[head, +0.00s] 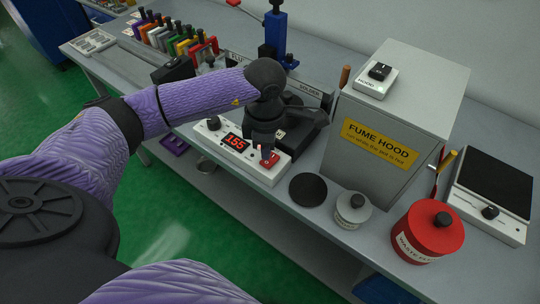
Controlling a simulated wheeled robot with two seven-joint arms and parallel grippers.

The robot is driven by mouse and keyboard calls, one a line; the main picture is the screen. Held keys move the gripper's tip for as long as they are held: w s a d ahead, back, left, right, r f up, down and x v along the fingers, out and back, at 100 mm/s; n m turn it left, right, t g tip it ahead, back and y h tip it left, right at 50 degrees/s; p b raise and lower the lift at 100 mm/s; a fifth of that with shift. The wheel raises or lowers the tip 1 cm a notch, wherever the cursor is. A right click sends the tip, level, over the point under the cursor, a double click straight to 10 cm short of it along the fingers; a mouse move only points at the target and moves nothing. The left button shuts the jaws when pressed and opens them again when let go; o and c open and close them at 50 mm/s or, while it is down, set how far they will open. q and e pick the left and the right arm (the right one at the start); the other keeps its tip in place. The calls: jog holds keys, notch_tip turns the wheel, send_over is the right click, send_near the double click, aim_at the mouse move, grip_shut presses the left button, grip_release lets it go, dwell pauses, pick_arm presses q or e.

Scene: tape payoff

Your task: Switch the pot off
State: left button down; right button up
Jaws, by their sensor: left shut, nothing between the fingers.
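The white control box (240,152) on the bench has a red display (236,143) reading 155, a black knob (213,122) at its left end and a red rocker switch (269,160) at its right end. My left gripper (265,148) is shut and empty, pointing down right at the red switch. I cannot tell whether its tips touch the switch. A dark unit (305,122) stands behind the box, partly hidden by my gripper, and may be the pot. My right gripper is not in view.
A grey fume hood (400,100) stands right of the gripper. A black disc (308,189), a lidded grey jar (352,210) and a red waste can (428,232) stand along the front edge. Several coloured holders (180,42) line the back left.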

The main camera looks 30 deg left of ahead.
aim_at(266, 162)
pick_arm(q)
jog(key=shift+f+b, duration=1)
jog(key=shift+f, duration=0.25)
dwell(0.8)
notch_tip(266, 162, up, 7)
jog(key=p, duration=0.5)
jog(key=shift+r, duration=0.15)
dwell(0.4)
